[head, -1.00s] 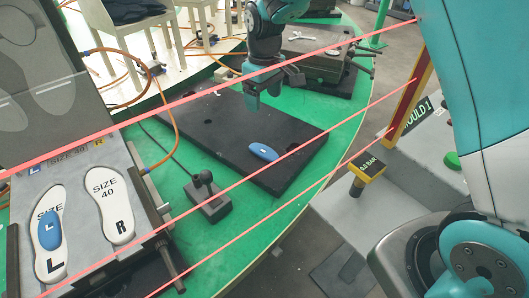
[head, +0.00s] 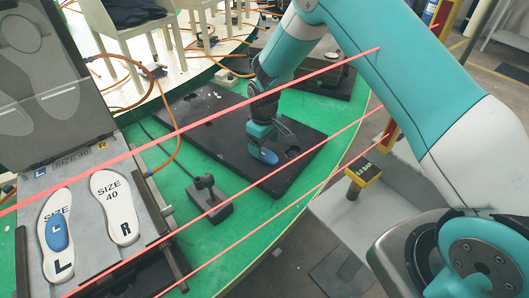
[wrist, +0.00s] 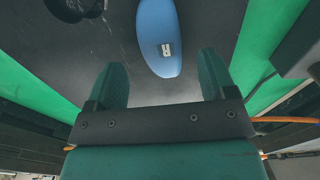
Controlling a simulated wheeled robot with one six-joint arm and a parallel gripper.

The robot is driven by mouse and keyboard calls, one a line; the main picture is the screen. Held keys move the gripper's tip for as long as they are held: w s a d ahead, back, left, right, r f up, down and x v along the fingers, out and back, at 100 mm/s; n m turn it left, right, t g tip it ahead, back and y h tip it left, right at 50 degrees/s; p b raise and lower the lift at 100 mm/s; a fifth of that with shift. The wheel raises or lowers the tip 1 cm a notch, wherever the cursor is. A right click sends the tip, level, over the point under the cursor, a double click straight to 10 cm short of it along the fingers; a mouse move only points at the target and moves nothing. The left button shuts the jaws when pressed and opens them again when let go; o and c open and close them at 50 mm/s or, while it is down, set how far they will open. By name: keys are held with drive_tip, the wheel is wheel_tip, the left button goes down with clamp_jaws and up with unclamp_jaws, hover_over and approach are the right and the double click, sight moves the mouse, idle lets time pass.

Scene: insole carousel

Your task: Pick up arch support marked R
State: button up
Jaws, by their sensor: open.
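A blue oval arch support (head: 267,157) lies on the black board (head: 222,148). Another blue arch support (head: 57,233) lies on the left insole.
The insole marked R (head: 114,207) and the insole marked L (head: 55,262) lie on a grey mould plate at the left. A small black device (head: 206,196) with a cable stands on the green table, left of the board. A yellow-topped post (head: 362,171) stands right.

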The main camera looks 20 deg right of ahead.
sight(264, 152)
drive_tip(key=shift+f, duration=1.55)
drive_tip(key=c, duration=1)
